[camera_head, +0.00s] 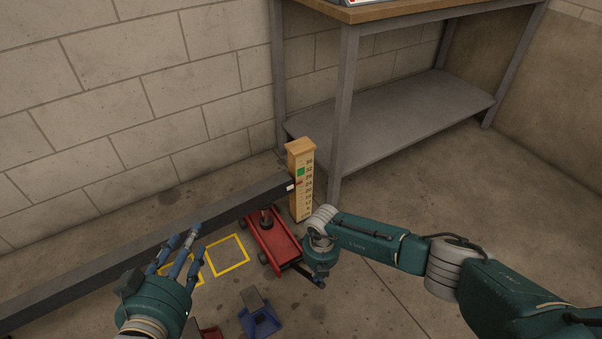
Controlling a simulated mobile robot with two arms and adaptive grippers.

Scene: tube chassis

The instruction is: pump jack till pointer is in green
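A red floor jack (283,243) stands on the concrete floor under the end of a long dark tube (150,240). Its round dark saddle (267,218) is just below the tube. A wooden gauge post (302,205) with a number scale stands at the tube's end. Its green patch (301,172) is near the top. A small red pointer (298,183) at the tube's white-marked end appears just below the green. My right gripper (318,272) points down at the jack's near end, its fingers mostly hidden. My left gripper (178,262) has its fingers spread, empty-looking, in front of the tube.
Yellow squares (228,254) are marked on the floor. A blue stand (259,316) and a red object (210,332) sit at the bottom, the latter partly hidden. A workbench with a grey lower shelf (400,120) stands behind. The floor at right is clear beyond my arm.

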